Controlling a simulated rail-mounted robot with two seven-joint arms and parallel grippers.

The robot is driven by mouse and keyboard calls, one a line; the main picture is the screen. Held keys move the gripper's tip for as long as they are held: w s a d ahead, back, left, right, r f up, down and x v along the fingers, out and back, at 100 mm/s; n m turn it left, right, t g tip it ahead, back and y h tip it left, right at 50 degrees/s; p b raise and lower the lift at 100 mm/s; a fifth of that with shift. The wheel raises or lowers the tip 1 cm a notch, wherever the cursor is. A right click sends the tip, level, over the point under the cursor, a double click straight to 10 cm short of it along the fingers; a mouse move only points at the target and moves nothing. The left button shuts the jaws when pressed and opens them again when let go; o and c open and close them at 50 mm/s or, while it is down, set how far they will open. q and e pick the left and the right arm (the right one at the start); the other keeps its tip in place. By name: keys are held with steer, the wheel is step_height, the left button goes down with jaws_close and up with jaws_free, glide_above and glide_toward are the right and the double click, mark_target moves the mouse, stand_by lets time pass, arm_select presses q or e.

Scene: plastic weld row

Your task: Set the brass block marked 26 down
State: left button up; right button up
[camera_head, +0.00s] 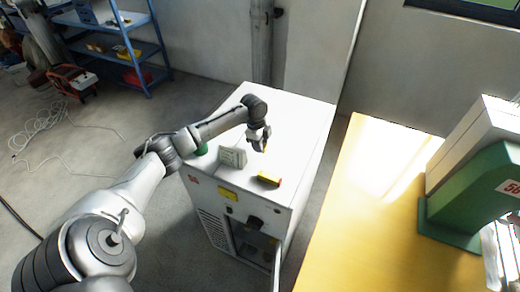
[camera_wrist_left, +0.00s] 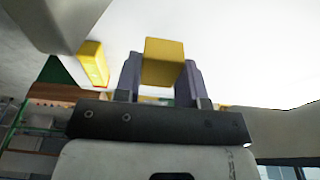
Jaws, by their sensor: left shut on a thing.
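My left gripper (camera_head: 259,141) is over the white top of the cabinet (camera_head: 300,118), shut on a small yellow brass block (camera_head: 265,148). In the left wrist view the brass block (camera_wrist_left: 164,62) sits between the two fingers, its end sticking out beyond them. I cannot read a number on it, nor tell whether it touches the cabinet top. My right gripper is not in view.
A yellow block with a red part (camera_head: 269,179) lies on the cabinet near its front edge. A grey box (camera_head: 233,157) and a green item (camera_head: 202,149) stand to the left. The cabinet top's back and right are clear. A yellow table (camera_head: 385,215) is at the right.

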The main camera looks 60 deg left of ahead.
mark_target(260, 156)
arm_select(q)
steer(key=shift+f+p, duration=0.55)
steer(key=shift+f, duration=1.2)
steer(key=shift+a+f, duration=0.1)
steer(key=shift+f, duration=0.15)
steer(key=shift+f, duration=0.1)
steer(key=o, duration=1.1)
steer(key=r, duration=0.4)
steer(key=a+r+b, duration=0.1)
steer(key=r, duration=0.3)
steer(key=s+r+b, duration=0.1)
steer(key=r, duration=0.3)
steer(key=shift+a, duration=0.2)
